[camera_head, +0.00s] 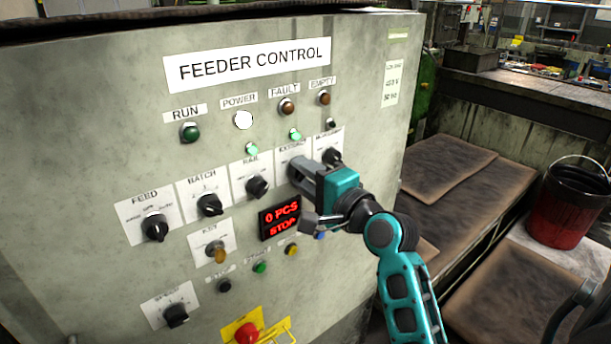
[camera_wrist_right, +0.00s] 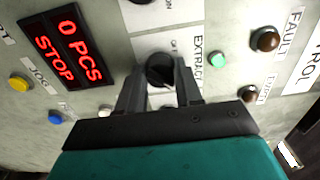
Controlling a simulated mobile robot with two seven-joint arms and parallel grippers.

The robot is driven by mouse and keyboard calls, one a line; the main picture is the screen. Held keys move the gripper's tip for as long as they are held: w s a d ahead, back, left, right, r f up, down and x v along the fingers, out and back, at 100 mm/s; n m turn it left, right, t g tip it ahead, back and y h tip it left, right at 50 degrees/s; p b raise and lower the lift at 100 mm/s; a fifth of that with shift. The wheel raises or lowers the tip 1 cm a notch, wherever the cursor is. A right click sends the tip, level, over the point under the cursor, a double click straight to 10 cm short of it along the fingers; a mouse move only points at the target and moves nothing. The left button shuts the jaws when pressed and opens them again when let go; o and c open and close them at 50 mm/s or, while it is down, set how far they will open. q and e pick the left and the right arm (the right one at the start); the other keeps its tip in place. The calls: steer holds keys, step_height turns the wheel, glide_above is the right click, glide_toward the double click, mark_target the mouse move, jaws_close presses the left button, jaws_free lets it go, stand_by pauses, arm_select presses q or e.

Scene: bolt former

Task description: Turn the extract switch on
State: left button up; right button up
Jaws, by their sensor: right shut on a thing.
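The extract switch is a black rotary knob on the grey feeder control panel (camera_head: 100,110). In the right wrist view the knob (camera_wrist_right: 160,70) sits between the two fingers of my right gripper (camera_wrist_right: 159,88), which is shut on it. The knob's exact pointing is hard to read. In the head view my right gripper (camera_head: 299,171) reaches in from the right and hides the knob. A green lamp (camera_head: 295,134) glows above the EXTRACT label. My left gripper is not in view.
The rail knob (camera_head: 257,187) is left of my gripper and another knob (camera_head: 331,157) is close on its right. A red display (camera_head: 280,217) reads 0 PCS STOP. A red emergency button (camera_head: 246,333) is low on the panel. A dark red bucket (camera_head: 567,215) stands at the right.

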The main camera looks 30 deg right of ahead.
stand_by(0.5)
steer(key=o, duration=1.1)
steer(key=shift+c, duration=0.2)
